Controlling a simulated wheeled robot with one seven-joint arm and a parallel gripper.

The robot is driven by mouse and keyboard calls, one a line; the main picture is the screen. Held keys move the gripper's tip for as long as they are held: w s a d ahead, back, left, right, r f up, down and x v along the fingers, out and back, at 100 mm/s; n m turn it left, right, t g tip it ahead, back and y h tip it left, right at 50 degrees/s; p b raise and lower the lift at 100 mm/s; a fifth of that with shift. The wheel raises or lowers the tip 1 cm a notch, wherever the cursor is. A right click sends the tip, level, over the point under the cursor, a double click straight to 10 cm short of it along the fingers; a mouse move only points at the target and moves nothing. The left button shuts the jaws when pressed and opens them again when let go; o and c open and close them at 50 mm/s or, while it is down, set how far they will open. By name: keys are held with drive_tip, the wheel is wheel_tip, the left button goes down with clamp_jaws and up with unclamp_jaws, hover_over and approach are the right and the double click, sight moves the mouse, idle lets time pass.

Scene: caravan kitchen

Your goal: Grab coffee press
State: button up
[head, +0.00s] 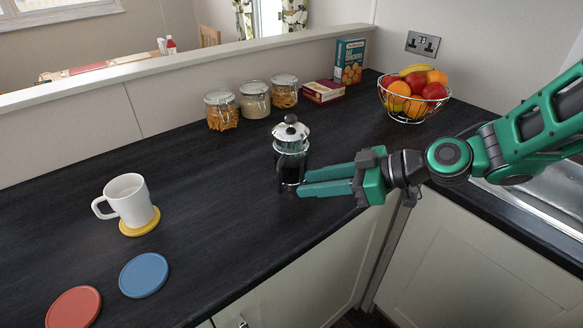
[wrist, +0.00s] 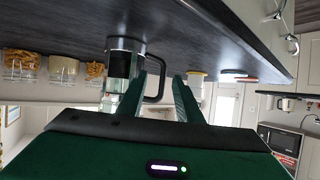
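The coffee press (head: 291,145) stands upright on the dark worktop, with a glass body, metal lid and black knob. My gripper (head: 302,182) is level beside its lower right side, fingers open and pointing at it. In the wrist view, which looks upside down, the press (wrist: 122,62) is left of the fingers of my gripper (wrist: 166,76). Its black handle (wrist: 160,85) shows in the gap between the open fingers. I cannot tell whether the handle lies fully between them or just beyond the tips. No contact is clear.
A white mug (head: 129,201) stands on a yellow coaster (head: 140,226) at left, with blue (head: 144,275) and red (head: 74,308) coasters nearer. Several jars (head: 255,99), boxes (head: 349,61) and a fruit basket (head: 412,101) line the back. Worktop between mug and press is clear.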

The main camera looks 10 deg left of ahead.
drive_tip(key=shift+n+y, duration=0.3)
drive_tip(key=shift+y, duration=0.1)
drive_tip(key=a, duration=0.5)
drive_tip(key=shift+a+f, duration=0.3)
drive_tip(key=shift+f, duration=0.1)
drive_tip(key=shift+x, duration=3.3)
drive_tip(key=shift+w, duration=0.1)
drive_tip(key=shift+c, duration=0.3)
clamp_jaws()
